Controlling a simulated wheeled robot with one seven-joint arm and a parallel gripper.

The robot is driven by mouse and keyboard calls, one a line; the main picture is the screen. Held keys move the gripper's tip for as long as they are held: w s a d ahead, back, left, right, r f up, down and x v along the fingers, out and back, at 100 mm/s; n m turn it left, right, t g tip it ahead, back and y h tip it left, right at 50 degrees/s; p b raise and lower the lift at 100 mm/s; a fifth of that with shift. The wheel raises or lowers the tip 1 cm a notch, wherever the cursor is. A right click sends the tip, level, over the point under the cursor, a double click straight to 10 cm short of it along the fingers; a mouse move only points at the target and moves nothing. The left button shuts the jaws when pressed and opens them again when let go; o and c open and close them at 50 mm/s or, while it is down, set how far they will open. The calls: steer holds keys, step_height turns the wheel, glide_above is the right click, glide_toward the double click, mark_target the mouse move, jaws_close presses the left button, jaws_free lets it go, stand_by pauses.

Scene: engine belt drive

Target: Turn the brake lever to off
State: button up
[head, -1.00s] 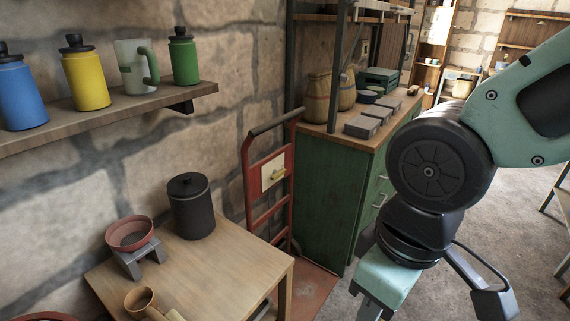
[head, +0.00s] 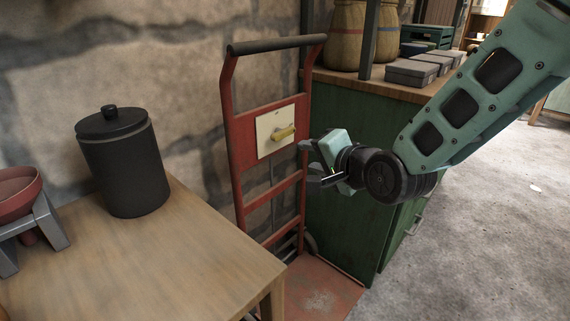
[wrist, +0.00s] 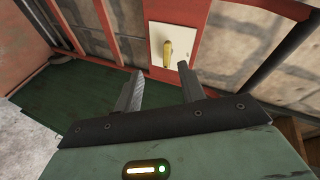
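The brake lever (head: 284,134) is a small yellow handle on a cream plate (head: 264,137), which is fixed to the red hand truck (head: 240,145). The lever also shows in the wrist view (wrist: 167,50), beyond the fingertips. My gripper (head: 310,163) is just right of the plate, with its fingers towards it. In the wrist view my gripper (wrist: 159,80) has its two fingers apart with nothing between them. It appears clear of the lever.
A wooden table (head: 150,265) with a dark canister (head: 120,162) stands at the left. A green cabinet (head: 345,215) is behind and beside my gripper, with grey boxes (head: 412,72) on top. Open concrete floor (head: 480,230) lies at the right.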

steer(key=w+f+m+t+b, duration=0.3)
steer(key=w+f+m+b, duration=0.1)
steer(key=w+f+b, duration=0.1)
steer(key=m+t+b, duration=0.1)
steer(key=b, duration=0.2)
glide_toward(285, 135)
steer(key=shift+y, duration=0.4)
steer(key=x, duration=1)
steer(key=shift+w+d+f, duration=0.1)
steer(key=shift+w, duration=0.1)
jaws_close()
